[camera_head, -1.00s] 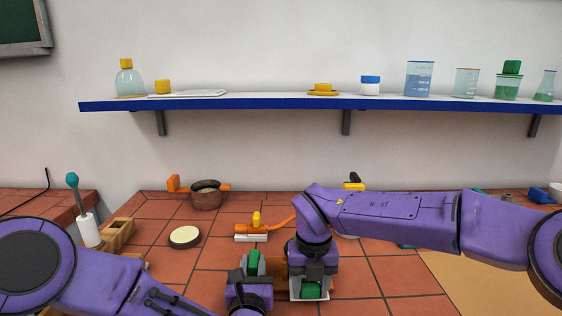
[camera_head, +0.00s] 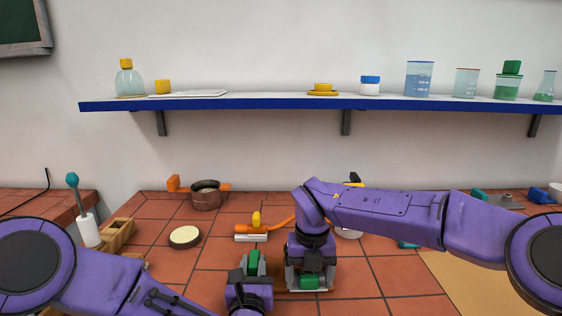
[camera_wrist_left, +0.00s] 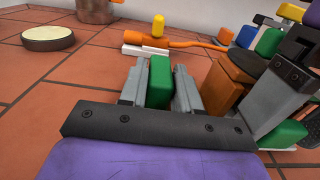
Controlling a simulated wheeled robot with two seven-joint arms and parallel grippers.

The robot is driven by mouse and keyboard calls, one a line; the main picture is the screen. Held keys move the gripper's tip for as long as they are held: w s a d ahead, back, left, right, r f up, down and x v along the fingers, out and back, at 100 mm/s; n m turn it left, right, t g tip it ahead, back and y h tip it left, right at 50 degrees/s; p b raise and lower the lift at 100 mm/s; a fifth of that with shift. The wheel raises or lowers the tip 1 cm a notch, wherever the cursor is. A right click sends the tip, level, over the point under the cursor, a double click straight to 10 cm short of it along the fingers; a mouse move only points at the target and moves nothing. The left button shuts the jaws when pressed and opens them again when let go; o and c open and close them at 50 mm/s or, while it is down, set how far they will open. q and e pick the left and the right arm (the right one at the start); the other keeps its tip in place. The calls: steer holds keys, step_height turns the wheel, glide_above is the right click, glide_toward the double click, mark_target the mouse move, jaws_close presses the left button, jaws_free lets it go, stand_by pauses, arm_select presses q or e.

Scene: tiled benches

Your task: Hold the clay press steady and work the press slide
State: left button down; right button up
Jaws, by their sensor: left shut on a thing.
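The clay press is partly hidden between my two grippers; its brown body (camera_wrist_left: 228,85) shows in the left wrist view. My left gripper (camera_head: 253,266) is shut on an upright green grip (camera_wrist_left: 159,84) of the press, with one finger on each side of it. My right gripper (camera_head: 309,279) reaches down at the right side of the press. Its fingers stand on both sides of the green handle of the press slide (camera_head: 309,283), which also shows low in the left wrist view (camera_wrist_left: 283,135). The lower part of the press is hidden in the head view.
Behind the press is an orange tool with a yellow knob (camera_head: 256,220) on a white base. A copper pot (camera_head: 205,197) and a round cream-topped disc (camera_head: 185,237) stand back left. A wooden rack (camera_head: 117,236) is at the left.

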step_height(320, 180, up, 15)
stand_by(0.8)
arm_select(q)
steer(key=c, duration=0.8)
jaws_free()
steer(key=shift+r+p, duration=2.1)
steer(key=shift+r, duration=1.45)
steer(key=o, duration=0.6)
steer(key=shift+c, duration=0.2)
arm_select(e)
step_height(320, 180, up, 4)
steer(key=shift+r, duration=0.1)
